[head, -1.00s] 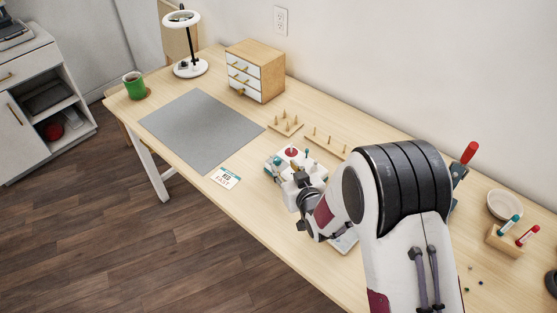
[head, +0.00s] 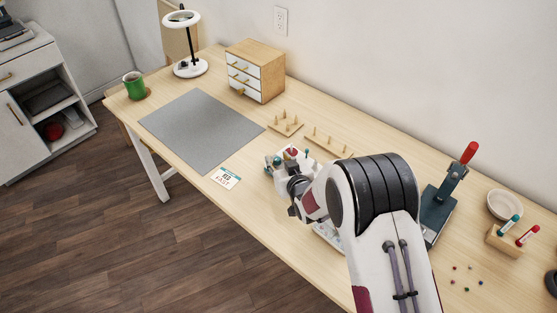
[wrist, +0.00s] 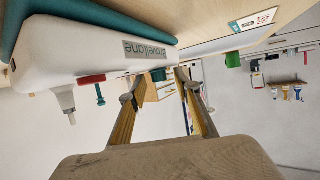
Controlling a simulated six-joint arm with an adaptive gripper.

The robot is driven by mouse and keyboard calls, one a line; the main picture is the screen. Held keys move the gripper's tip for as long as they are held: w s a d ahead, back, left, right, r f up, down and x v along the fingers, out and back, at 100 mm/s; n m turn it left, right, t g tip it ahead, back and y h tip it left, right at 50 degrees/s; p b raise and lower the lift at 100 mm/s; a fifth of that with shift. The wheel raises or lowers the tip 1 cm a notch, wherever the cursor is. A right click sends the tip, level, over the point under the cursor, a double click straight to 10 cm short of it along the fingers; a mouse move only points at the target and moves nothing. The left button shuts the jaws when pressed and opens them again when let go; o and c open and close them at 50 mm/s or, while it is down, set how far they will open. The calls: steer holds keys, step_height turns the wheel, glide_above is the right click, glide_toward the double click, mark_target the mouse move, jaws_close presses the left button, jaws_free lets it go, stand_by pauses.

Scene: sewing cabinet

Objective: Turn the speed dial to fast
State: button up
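The white sewing machine (head: 281,184) stands near the front edge of the table, partly hidden behind my arm in the head view. In the wrist view its white body (wrist: 80,60) with a teal base (wrist: 105,14) fills the upper left, upside down. My gripper (wrist: 160,86) is open, its two fingers apart at the machine's end. A small dark teal part (wrist: 158,75) shows between the fingertips; I cannot tell whether it is the speed dial or whether a finger touches it. No dial marking is readable. A card (head: 226,177) reading "RED" and "FAST" lies left of the machine.
A grey mat (head: 203,130) and a drawer box (head: 255,70) lie to the left. Peg racks (head: 285,124) stand behind the machine. A dark press with a red handle (head: 440,200), a bowl (head: 503,205) and a marker holder (head: 506,242) are at the right.

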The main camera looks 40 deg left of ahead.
jaws_close()
steer(key=shift+s+a+m+t+h, duration=0.15)
steer(key=shift+a+m+t+h, duration=0.05)
steer(key=shift+m+t+h, duration=1.2)
steer(key=shift+s+a+m+t+h, duration=0.1)
steer(key=shift+a+m+t+h, duration=0.05)
steer(key=shift+m+t+h, duration=1.25)
steer(key=shift+a+m+t+h, duration=0.15)
steer(key=shift+m+t+h, duration=0.25)
steer(key=shift+m+h, duration=1.3)
steer(key=shift+a+m+t+h, duration=0.1)
steer(key=shift+m+t+h, duration=0.3)
steer(key=shift+m+h, duration=1.3)
jaws_free()
steer(key=shift+s, duration=0.1)
